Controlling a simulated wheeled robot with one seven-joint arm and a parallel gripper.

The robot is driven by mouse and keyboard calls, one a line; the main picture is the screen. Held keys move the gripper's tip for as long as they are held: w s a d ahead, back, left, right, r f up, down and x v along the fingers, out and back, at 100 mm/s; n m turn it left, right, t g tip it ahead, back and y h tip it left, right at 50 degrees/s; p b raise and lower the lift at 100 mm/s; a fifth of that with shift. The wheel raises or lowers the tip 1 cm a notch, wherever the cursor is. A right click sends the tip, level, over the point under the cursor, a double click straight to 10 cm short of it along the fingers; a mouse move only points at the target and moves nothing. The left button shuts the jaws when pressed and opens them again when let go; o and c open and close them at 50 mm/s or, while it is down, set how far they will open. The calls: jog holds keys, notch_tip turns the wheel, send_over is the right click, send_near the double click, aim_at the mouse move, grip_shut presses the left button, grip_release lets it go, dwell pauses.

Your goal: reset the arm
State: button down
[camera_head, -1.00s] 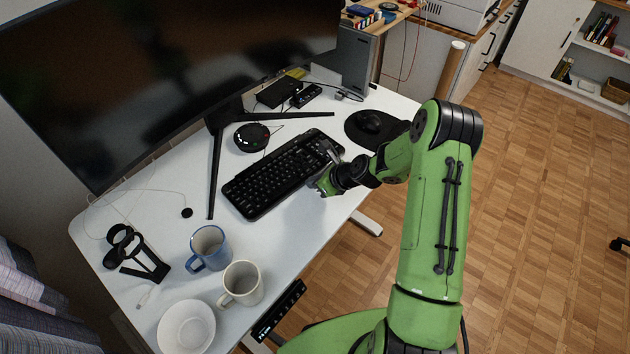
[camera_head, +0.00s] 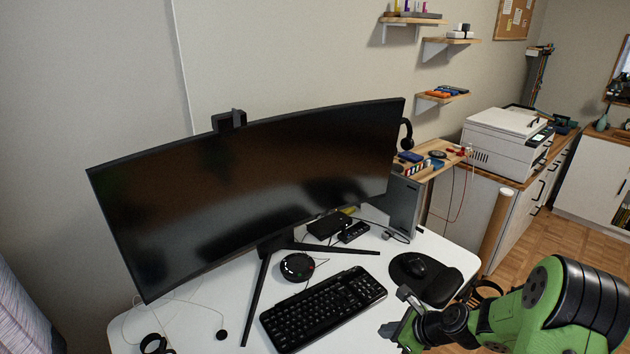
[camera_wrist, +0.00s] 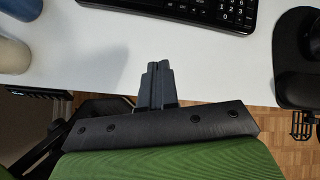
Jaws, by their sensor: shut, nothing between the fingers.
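My gripper (camera_head: 398,312) shows at the lower right of the head view, at the end of my green arm. It is just right of the black keyboard (camera_head: 324,308) and in front of the mouse pad. In the wrist view my gripper (camera_wrist: 157,70) has its two dark fingers together, with nothing between them. The fingers appear over the front edge of the white desk (camera_wrist: 215,60), below the keyboard (camera_wrist: 225,8) in that picture.
A black mouse (camera_head: 412,266) lies on a dark mouse pad (camera_head: 440,287). A curved monitor (camera_head: 260,190) stands behind the keyboard. A round black device (camera_head: 297,267) sits by its stand. Wooden floor lies beyond the desk.

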jog(key=s+a+r+n+g+h+p, duration=0.1)
jog(key=s+a+r+n+h, duration=0.1)
jog(key=s+r+n, duration=0.45)
jog(key=s+a+r+n+g+h+p, duration=0.1)
jog(key=s+a+r+n+h, duration=0.15)
jog(key=r+n, duration=0.65)
jog(key=s+r+n, duration=0.5)
jog(key=s, duration=0.3)
jog(key=s+r+n+t+h, duration=0.1)
jog(key=s+r+n, duration=0.3)
jog(key=s, duration=0.5)
jog(key=shift+a+r+n+p, duration=0.35)
jog(key=shift+a+n+p, duration=0.05)
jog(key=shift+n, duration=0.15)
